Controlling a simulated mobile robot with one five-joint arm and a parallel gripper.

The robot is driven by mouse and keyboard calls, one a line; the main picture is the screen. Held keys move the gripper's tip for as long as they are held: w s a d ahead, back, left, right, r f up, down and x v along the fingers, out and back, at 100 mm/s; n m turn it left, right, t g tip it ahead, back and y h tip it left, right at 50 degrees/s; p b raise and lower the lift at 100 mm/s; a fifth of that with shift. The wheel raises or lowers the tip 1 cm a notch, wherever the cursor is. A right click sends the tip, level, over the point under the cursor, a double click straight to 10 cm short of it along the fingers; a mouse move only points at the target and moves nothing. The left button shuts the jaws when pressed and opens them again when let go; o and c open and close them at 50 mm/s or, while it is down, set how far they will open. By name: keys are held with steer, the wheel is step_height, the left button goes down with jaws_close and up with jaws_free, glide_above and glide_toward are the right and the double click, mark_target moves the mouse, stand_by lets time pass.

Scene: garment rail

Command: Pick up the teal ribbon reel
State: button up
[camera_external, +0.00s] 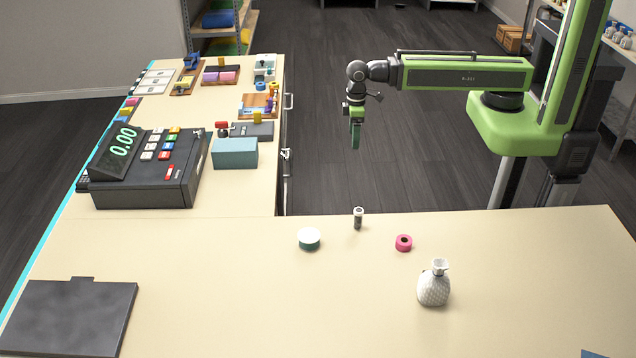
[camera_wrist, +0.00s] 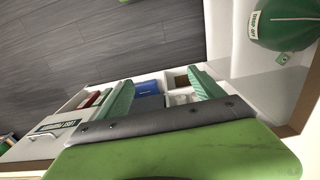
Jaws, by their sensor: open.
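The teal ribbon reel (camera_external: 309,240) is a short round piece with a white top and a teal side. It sits on the near counter in the external view, left of a small dark cylinder with a pale top (camera_external: 358,218). My gripper (camera_external: 355,143) is open and empty. It hangs pointing down, apart from the reel and beyond the counter's back edge, over the floor. In the wrist view the two green fingers of my gripper (camera_wrist: 163,88) stand apart with nothing held between them. The reel does not show in the wrist view.
A pink ring-shaped reel (camera_external: 403,243) and a white patterned pouch (camera_external: 434,285) stand to the right on the counter (camera_external: 220,285). A cash register (camera_external: 150,165) and teal box (camera_external: 235,153) stand on the left counter. The near counter's middle front is clear.

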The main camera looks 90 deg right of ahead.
mark_target(312, 232)
steer(key=w+a+r+n+t+y+b, duration=0.2)
steer(key=w+a+n+t+y+b, duration=0.6)
steer(key=w+a, duration=1.05)
steer(key=s+a+n+y+b, duration=0.1)
steer(key=a+b, duration=0.1)
steer(key=a, duration=0.5)
steer(key=s+a+f+n+b, duration=0.1)
steer(key=s+a+b, duration=0.1)
steer(key=a, duration=0.6)
steer(key=s+a+f+n+y+b, duration=0.1)
steer(key=s+a+b, duration=0.1)
steer(key=a, duration=0.5)
steer(key=shift+s+a+f+g+y, duration=0.2)
steer(key=shift+a+f+g+y, duration=0.1)
steer(key=shift+g, duration=0.1)
steer(key=shift+r, duration=0.15)
steer(key=b+x, duration=0.3)
steer(key=x, duration=0.4)
steer(key=shift+w+a, duration=0.15)
steer(key=shift+w, duration=0.05)
steer(key=shift+c, duration=0.5)
